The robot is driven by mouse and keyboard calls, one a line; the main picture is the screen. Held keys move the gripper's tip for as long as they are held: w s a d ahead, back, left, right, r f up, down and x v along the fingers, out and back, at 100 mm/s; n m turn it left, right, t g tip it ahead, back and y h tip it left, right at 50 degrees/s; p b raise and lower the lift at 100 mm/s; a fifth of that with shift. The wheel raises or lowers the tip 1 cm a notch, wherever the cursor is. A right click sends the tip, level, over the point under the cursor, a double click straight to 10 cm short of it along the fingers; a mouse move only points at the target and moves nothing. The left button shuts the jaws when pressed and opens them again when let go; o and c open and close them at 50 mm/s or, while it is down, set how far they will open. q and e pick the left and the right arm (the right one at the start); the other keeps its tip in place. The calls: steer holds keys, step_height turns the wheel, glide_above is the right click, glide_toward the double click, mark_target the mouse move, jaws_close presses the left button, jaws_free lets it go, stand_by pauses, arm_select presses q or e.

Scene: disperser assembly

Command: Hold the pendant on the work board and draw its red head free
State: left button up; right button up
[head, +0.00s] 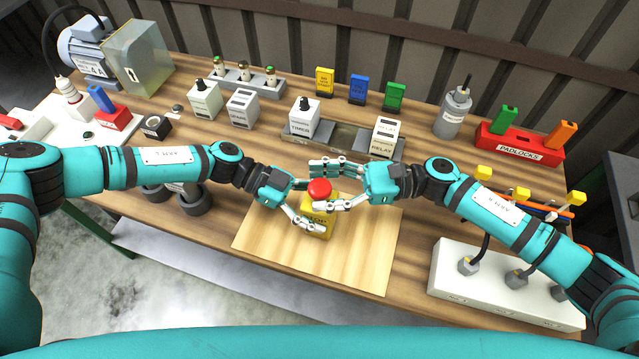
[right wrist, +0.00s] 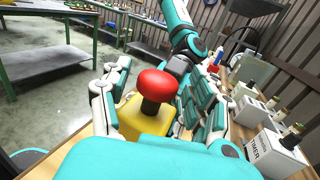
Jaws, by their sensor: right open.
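The pendant has a yellow body (head: 316,226) and a round red head (head: 319,188); it stands upright on the pale work board (head: 350,260). In the right wrist view the red head (right wrist: 158,84) sits on a dark stem above the yellow body (right wrist: 145,118). My left gripper (head: 312,208) reaches in from the left, its near finger along the yellow body; its far finger is partly hidden. My right gripper (head: 338,188) is open, with fingers on both sides of the head. In the right wrist view my right gripper (right wrist: 160,95) shows a gap beside the head.
A timer block (head: 303,120) and a relay block (head: 384,137) stand behind the board. A white box (head: 450,265) with cables is at right, a red padlock rack (head: 520,146) beyond it. The board's front part is clear.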

steer(key=shift+a, duration=0.45)
jaws_close()
